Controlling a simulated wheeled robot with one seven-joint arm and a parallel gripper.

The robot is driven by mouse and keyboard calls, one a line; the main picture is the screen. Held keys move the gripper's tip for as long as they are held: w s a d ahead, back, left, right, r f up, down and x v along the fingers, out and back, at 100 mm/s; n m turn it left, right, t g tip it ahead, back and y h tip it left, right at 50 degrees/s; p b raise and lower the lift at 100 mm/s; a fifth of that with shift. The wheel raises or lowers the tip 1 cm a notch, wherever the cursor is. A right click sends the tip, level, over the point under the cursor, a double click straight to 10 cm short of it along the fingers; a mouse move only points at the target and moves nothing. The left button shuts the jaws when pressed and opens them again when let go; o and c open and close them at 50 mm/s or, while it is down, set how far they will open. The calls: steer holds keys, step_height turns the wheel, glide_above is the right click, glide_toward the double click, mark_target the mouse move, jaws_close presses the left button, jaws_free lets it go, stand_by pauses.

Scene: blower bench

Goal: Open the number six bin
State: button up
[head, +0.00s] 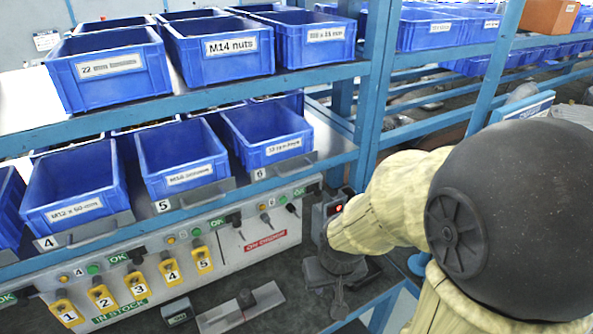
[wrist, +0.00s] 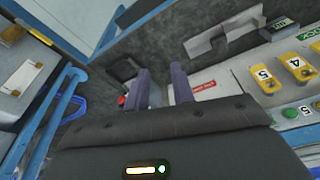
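The number six bin (head: 265,135) is an open-topped blue bin on the lower shelf, at the right end of the front row in the head view. A grey plate marked 6 (head: 259,173) is under its front. My gripper (head: 338,290) is low at the right end of the panel below the shelf, well below and to the right of the bin. In the wrist view my gripper (wrist: 161,85) shows two dark fingers with a gap between them and nothing held. The bin is not clearly seen in the wrist view.
The panel (head: 225,245) below the shelf carries switches, lights and yellow tags numbered 1 to 5. Bin five (head: 178,165) stands beside bin six. A blue post (head: 372,100) rises right of bin six. A metal bracket (head: 240,308) lies on the dark bench.

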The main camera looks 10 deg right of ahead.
steer(key=w+d+f+m+t+b, duration=0.1)
steer(key=w+d+m+t+b, duration=0.5)
steer(key=w+m+t+b, duration=0.45)
step_height(320, 180, up, 6)
steer(key=w+m+t+y+b, duration=0.2)
steer(key=t+y+b, duration=0.4)
steer(key=b, duration=0.3)
steer(key=shift+w+a+f+m, duration=0.25)
steer(key=shift+w+a+m, duration=0.2)
steer(key=shift+m, duration=0.4)
steer(key=shift+r+p, duration=0.1)
steer(key=shift+p, duration=0.25)
steer(key=p, duration=0.2)
steer(key=w+p, duration=0.1)
steer(key=p, duration=0.2)
steer(key=shift+w+a+r+y, duration=0.1)
steer(key=shift+w+r+y, duration=0.15)
steer(key=shift+r+y, duration=0.05)
steer(key=p, duration=0.3)
steer(key=w+p, duration=0.1)
steer(key=p, duration=0.2)
steer(key=shift+w+a+r, duration=0.1)
steer(key=shift+a, duration=0.25)
